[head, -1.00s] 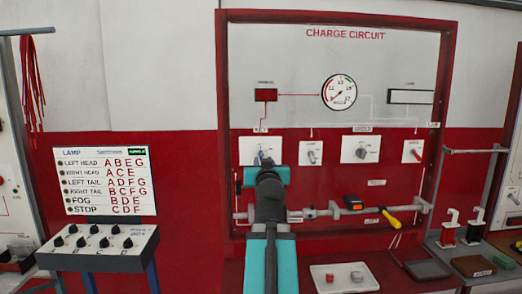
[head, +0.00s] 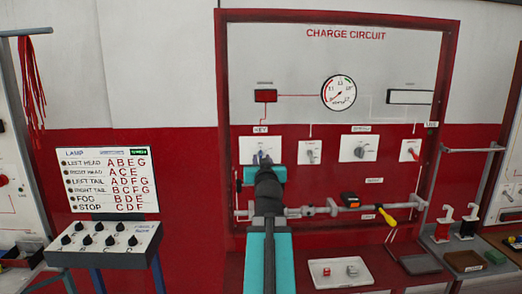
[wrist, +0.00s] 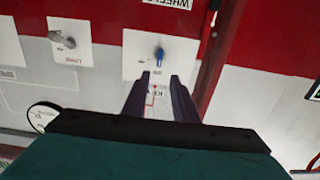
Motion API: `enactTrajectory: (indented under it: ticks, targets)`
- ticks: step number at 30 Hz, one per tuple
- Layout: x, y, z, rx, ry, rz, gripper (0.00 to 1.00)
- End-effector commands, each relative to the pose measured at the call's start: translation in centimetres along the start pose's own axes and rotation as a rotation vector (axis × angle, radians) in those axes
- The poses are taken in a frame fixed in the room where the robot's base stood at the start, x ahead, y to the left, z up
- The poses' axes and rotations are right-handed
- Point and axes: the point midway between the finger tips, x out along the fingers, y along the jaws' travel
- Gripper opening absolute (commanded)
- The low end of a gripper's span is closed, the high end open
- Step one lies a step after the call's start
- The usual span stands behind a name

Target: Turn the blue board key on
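The blue key (wrist: 159,53) sits on a white plate (wrist: 137,43) of the charge circuit board; the wrist view shows it upside down, with the key's handle close to upright. In the head view the plate (head: 246,152) is under the KEY label, and the blue key (head: 261,154) shows just above my gripper, partly hidden. My gripper (wrist: 160,76) is open and empty. Its two dark fingers point toward the key, one on each side of its line, with the key beyond the tips. In the head view my gripper (head: 264,162) covers the plate's lower part.
A grey lever switch (head: 311,153) and a grey rotary knob (head: 359,153) are to the right. A metal rail (head: 300,211) with a yellow-handled tool (head: 389,217) runs below. A white tray (head: 320,281) sits on the shelf. The lamp control box (head: 140,250) stands left.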

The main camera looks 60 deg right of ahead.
Motion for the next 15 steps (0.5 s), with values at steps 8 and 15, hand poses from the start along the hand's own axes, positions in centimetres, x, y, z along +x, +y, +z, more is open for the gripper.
enactTrajectory:
  ticks: [8, 15]
  targets:
    - [0.51, -0.19, -0.35, -0.001, 0.000, -0.008, 0.26]
    - [0.89, -0.29, -0.39, -0.001, 0.001, -0.012, 0.26]
